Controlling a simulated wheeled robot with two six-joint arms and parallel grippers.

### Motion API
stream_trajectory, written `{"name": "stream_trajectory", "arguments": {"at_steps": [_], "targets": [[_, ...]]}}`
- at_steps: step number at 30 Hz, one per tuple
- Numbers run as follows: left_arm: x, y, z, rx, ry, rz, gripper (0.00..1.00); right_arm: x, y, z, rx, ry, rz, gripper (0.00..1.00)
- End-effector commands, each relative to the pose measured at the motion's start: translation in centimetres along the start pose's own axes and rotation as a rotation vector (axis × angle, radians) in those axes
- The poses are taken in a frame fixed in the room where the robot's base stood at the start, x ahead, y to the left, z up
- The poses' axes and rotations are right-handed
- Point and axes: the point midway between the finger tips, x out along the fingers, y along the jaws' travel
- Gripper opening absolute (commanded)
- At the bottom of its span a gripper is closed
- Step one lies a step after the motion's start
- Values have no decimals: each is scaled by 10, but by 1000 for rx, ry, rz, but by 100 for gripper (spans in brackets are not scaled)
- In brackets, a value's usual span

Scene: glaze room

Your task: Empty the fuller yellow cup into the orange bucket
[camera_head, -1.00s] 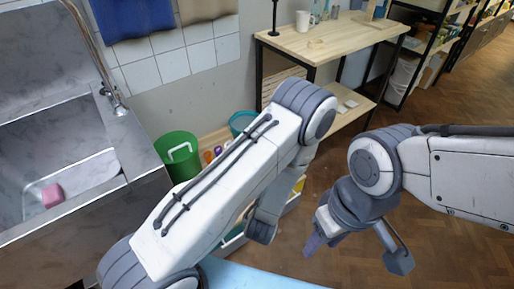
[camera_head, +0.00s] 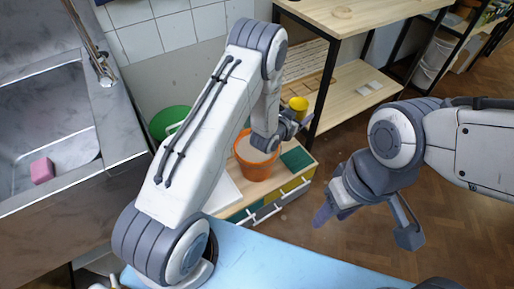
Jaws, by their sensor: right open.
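The orange bucket (camera_head: 254,168) stands upright on a low cabinet, with a pale greyish surface showing inside its rim. My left gripper (camera_head: 297,122) is at the bucket's upper right edge, partly in front of it. A single yellow cup (camera_head: 298,103) shows just above the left gripper's fingers. Its lower part is hidden, and I cannot tell whether it is held or stands behind on the shelf. Its contents are not clear. My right gripper (camera_head: 366,222) is open and empty over the floor, away from both.
The low cabinet (camera_head: 262,213) has coloured drawers and a green board on top. A green bin (camera_head: 170,122) stands behind my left arm. A wooden shelf unit (camera_head: 335,92) is at the back, a sink (camera_head: 75,130) at the left, and a blue surface (camera_head: 270,262) in front.

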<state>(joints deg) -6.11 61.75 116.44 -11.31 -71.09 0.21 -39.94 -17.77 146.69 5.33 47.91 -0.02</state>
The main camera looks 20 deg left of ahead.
Motion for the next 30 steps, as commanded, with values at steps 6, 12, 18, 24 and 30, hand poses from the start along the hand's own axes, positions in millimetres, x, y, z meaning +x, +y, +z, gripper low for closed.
{"name": "stream_trajectory", "arguments": {"at_steps": [6,12,18,24,30], "targets": [[20,-54,6,35,3,107,12,22,2,1,0,0,0,50],[21,-105,17,62,2,198,12,37,3,2,0,0,0,50],[10,-166,42,84,1,274,12,53,4,3,0,0,0,50],[-8,-216,66,97,0,321,12,63,5,3,0,0,0,50],[-19,-240,78,102,0,339,12,67,5,4,0,0,0,50]]}}
